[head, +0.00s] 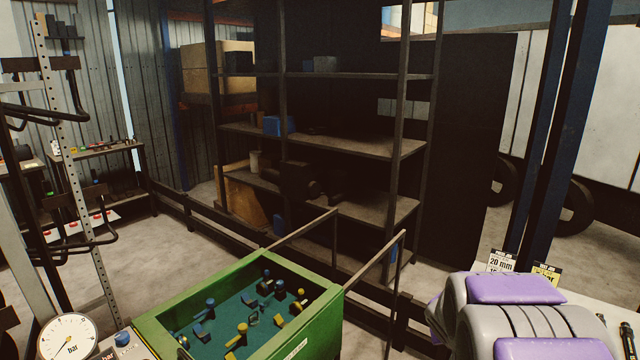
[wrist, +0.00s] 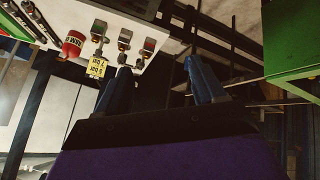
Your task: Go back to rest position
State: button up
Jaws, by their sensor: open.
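My gripper (wrist: 157,66) shows in the wrist view with its two blue fingers spread apart. Nothing shows between the fingertips. In the head view my purple and grey arm fills the lower right corner, and the gripper itself is not visible there. The wrist picture is tilted, nearly upside down. A white bench top (wrist: 145,22) with several metal fittings, a red cylinder (wrist: 73,44) and a yellow label (wrist: 97,67) lies beyond the left finger, apart from it.
A green bin (head: 325,318) with several blue and yellow pieces stands at bottom centre; its green side also shows in the wrist view (wrist: 290,45). A pressure gauge (head: 68,338) is at lower left. Dark shelving (head: 350,135) stands behind. Floor is clear left of the bin.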

jog(key=s+a+r+g+y, duration=0.1)
jog(key=s+a, duration=0.4)
jog(key=s, duration=0.8)
jog(key=s+a+r+g+y, duration=0.1)
jog(key=s+a+g, duration=0.3)
jog(key=s, duration=0.9)
jog(key=s+a+r+n+g+y, duration=0.1)
jog(key=s+a+g+y, duration=0.1)
jog(key=s+a, duration=0.5)
jog(key=s+g, duration=0.1)
jog(key=s, duration=0.5)
jog(key=shift+s+a+r, duration=0.2)
jog(key=shift+a+r, duration=0.05)
jog(key=shift+r, duration=0.15)
